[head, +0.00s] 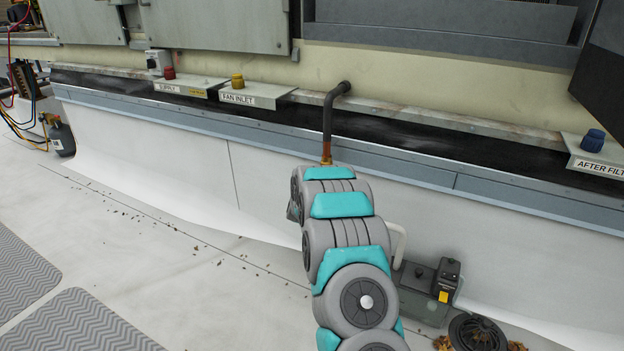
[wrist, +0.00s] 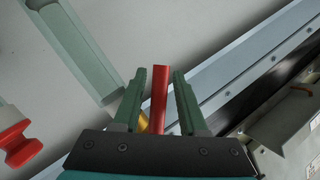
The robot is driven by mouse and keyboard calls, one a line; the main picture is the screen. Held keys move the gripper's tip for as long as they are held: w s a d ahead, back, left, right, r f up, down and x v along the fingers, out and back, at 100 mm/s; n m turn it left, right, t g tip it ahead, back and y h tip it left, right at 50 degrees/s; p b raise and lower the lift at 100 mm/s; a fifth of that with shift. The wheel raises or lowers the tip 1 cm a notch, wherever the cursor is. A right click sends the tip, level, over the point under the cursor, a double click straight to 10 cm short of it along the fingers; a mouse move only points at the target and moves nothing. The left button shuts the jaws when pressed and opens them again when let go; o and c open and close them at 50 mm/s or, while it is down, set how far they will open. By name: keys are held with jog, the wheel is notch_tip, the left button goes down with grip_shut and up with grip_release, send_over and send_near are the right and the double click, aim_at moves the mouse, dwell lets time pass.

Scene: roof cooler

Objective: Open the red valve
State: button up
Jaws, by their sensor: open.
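The red valve's handle (wrist: 158,98) shows in the wrist view as a narrow red bar standing between my two fingers. A brass-yellow part (wrist: 143,122) shows low beside it, partly behind the left finger. My gripper (wrist: 161,74) is open, with a finger on each side of the red bar. Narrow gaps show between bar and fingers, and I see no clear contact. In the head view, my arm hides the gripper and the valve; only a dark pipe (head: 329,112) with a copper lower end (head: 327,153) shows above the arm.
In the wrist view, a grey-green channel (wrist: 75,45) lies upper left and a red-and-white fitting (wrist: 20,145) at far left. In the head view, a grey ledge (head: 240,137) runs along the wall. A dark pump box (head: 418,292) and round drain (head: 477,333) sit right of my arm.

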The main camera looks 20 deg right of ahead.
jog(key=shift+f+b, duration=0.1)
jog(key=shift+b, duration=0.25)
notch_tip(320, 180, up, 6)
jog(key=w+a+m+t+h+b, duration=0.15)
jog(key=m+t+b, duration=0.35)
jog(key=m, duration=0.5)
jog(key=s+a+r+n+g+y+p, duration=0.3)
jog(key=s+a+n+g+y, duration=0.6)
jog(key=s+a, duration=1.3)
jog(key=n+p, duration=0.2)
jog(key=n, duration=0.1)
jog(key=shift+s+a+n+p, duration=0.2)
jog(key=shift+s+n+p, duration=0.2)
